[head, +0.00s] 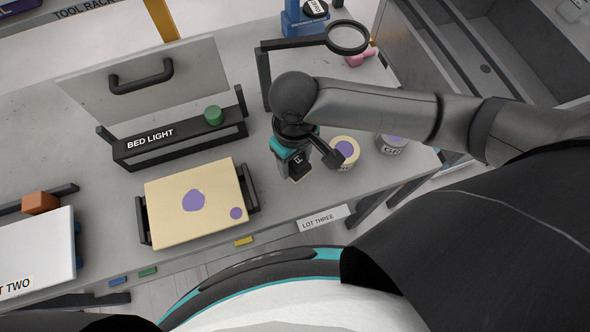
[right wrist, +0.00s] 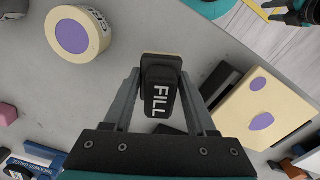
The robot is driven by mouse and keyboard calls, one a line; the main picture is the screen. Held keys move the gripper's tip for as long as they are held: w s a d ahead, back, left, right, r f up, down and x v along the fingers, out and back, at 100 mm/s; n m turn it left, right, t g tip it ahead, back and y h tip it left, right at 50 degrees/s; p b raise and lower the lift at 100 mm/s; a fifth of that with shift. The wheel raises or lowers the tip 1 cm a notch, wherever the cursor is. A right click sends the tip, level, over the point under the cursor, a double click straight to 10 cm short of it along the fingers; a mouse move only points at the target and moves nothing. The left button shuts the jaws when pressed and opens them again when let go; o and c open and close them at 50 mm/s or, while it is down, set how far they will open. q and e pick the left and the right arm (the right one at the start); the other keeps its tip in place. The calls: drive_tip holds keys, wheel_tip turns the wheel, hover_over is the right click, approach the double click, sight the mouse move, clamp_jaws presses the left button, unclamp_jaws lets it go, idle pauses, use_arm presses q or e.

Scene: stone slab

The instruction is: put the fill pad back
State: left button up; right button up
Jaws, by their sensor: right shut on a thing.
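The fill pad (right wrist: 160,88) is a small black block with FILL in white letters. In the right wrist view it sits between the fingers of my right gripper (right wrist: 162,95), which is shut on it. In the head view my right gripper (head: 292,158) points down, with the fill pad (head: 298,168) under it, between the cream slab and the cream pot. I cannot tell whether the pad touches the bench. The cream slab (head: 170,190), with purple patches, rests in a black holder to the left. My left gripper is not in view.
A cream pot (head: 345,147) with a purple top and a grey pot (head: 391,146) stand right of the gripper. The BED LIGHT bar (head: 180,140) with a green knob (head: 213,115) and a black-framed magnifier (head: 348,38) stand behind. A LOT THREE label (head: 325,219) marks the front edge.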

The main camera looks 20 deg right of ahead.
sight(295, 172)
wheel_tip(295, 172, down, 5)
drive_tip(key=shift+r+b, duration=0.15)
drive_tip(key=shift+b, duration=0.45)
drive_tip(key=shift+f, duration=0.2)
drive_tip(key=shift+f, duration=0.15)
drive_tip(key=o, duration=1.3)
wheel_tip(295, 172, up, 12)
drive_tip(key=p, duration=0.3)
drive_tip(key=shift+r, duration=0.2)
